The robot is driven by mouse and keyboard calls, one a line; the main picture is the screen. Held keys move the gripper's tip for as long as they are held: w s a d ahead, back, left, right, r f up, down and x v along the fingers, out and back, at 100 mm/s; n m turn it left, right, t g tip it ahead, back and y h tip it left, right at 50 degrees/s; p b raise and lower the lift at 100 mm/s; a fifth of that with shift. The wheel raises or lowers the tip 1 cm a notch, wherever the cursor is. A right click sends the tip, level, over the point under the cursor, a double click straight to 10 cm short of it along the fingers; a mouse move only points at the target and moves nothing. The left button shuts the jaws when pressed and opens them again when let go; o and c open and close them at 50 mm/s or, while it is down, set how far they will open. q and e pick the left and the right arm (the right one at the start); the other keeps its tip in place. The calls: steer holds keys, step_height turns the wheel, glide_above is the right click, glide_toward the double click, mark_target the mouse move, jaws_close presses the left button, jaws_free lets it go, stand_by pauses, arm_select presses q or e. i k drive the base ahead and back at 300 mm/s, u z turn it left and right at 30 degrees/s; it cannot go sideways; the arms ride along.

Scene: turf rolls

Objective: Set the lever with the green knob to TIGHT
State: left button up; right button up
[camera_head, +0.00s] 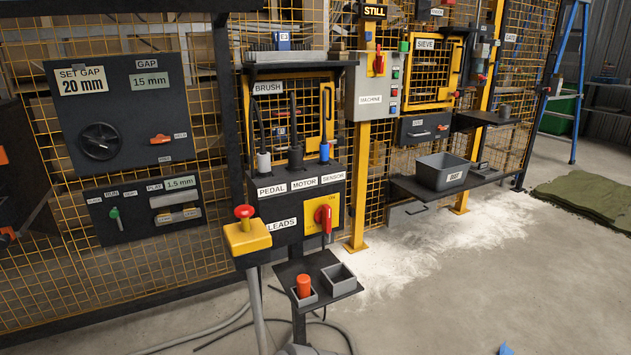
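The lever with the green knob (114,213) is on the lower dark panel (140,233) at the left, fixed to the yellow mesh fence. Its knob stands up and leans slightly left from its pivot. Three small labels sit in an arc above it. The middle one (112,193) seems to read RUN, and the knob is nearest to it. The outer labels are too small to read surely. Neither of my grippers is in view.
The gap panel (120,112) with a black dial is above. A yellow box with a red button (247,233) stands on a post right of the lever panel. A small tray stand (318,283) is farther right. Hoses (222,330) lie on the floor in front.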

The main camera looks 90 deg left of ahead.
mark_target(113, 214)
steer(key=k, duration=1.2)
steer(key=z, duration=1.65)
steer(key=k, duration=1.5)
steer(key=u, duration=1.5)
